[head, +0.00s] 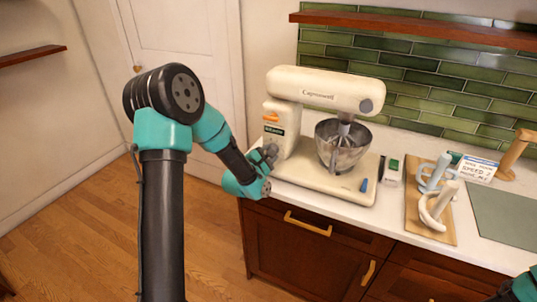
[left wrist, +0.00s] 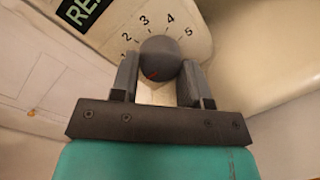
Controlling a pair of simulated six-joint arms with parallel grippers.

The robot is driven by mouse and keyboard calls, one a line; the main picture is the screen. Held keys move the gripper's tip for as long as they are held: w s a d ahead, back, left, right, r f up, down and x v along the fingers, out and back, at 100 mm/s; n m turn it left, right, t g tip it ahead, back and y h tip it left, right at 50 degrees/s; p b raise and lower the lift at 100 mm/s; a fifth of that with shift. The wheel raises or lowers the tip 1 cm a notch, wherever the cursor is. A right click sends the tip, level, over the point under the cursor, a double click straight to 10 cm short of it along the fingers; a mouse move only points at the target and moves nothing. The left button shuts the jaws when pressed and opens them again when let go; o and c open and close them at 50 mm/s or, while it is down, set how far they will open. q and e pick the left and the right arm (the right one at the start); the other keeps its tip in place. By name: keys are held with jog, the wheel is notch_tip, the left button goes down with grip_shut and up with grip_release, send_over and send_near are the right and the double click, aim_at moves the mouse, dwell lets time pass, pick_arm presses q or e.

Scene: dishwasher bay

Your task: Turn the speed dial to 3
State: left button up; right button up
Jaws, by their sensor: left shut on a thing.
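The cream stand mixer (head: 316,88) stands on the counter. Its grey round speed dial (left wrist: 160,58) shows in the left wrist view, with numbers 1 to 5 printed in an arc around it. A short red mark is on the dial's near face, low and left of centre; I cannot tell which number it points to. My left gripper (head: 266,156) is at the mixer's left side, and its two fingers (left wrist: 160,82) are shut on the dial from both sides. In the head view the gripper hides the dial. The right gripper is out of view.
The steel bowl (head: 341,154) sits under the mixer head. A dark green mat (head: 510,212) lies at far right.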

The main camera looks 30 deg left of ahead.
pick_arm(q)
jog(key=m, duration=0.5)
jog(key=shift+r+g, duration=0.1)
jog(key=shift+g, duration=0.2)
jog(key=m, duration=0.4)
jog(key=shift+d+r+y, duration=0.1)
jog(key=shift+y, duration=0.2)
jog(key=m+y, duration=0.1)
jog(key=m, duration=0.3)
jog(key=shift+g, duration=0.4)
jog(key=m, duration=0.4)
jog(key=shift+d+m+y, duration=0.15)
jog(key=shift+m+y, duration=0.15)
jog(key=o, duration=0.6)
jog(key=shift+o, duration=0.2)
jog(key=shift+s+r, duration=0.1)
